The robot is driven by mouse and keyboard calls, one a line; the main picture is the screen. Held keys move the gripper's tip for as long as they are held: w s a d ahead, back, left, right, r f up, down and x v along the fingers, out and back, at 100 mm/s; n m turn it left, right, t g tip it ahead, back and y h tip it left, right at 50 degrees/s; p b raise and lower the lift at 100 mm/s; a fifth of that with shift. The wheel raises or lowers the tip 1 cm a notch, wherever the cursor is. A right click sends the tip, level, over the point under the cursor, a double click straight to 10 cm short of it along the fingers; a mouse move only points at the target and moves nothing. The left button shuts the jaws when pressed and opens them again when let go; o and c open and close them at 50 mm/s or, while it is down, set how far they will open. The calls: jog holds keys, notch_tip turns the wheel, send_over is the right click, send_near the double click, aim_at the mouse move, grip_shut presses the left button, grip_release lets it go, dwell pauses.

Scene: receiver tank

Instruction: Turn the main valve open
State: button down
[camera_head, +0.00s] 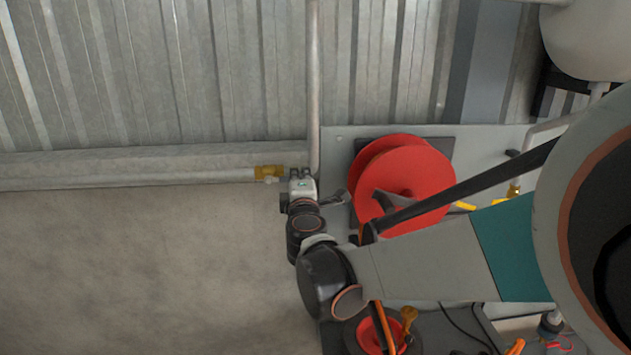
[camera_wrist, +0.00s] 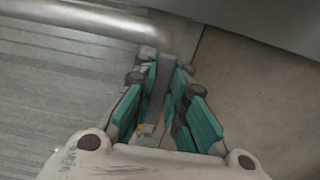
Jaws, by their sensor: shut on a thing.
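The main valve shows as a brass fitting (camera_head: 268,172) on the pale pipe along the wall's foot in the head view. My gripper (camera_head: 298,174) is right beside it, at the foot of the upright pipe. In the wrist view, my gripper's teal-padded fingers (camera_wrist: 164,80) are closed around a flat grey bar (camera_wrist: 160,85), which looks like the valve's handle. A small yellow patch shows low between the fingers. My gripper hides most of the handle in the head view, so its angle is hard to tell.
A red hose reel (camera_head: 405,180) stands on a grey panel (camera_head: 340,150) right of my gripper. A corrugated wall (camera_head: 150,70) is behind. A pale tank (camera_head: 590,40) is at top right. The concrete floor (camera_head: 140,270) at left is clear.

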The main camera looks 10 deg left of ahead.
dwell(0.4)
jog(key=c, duration=1.6)
grip_release()
jog(key=shift+s, duration=0.1)
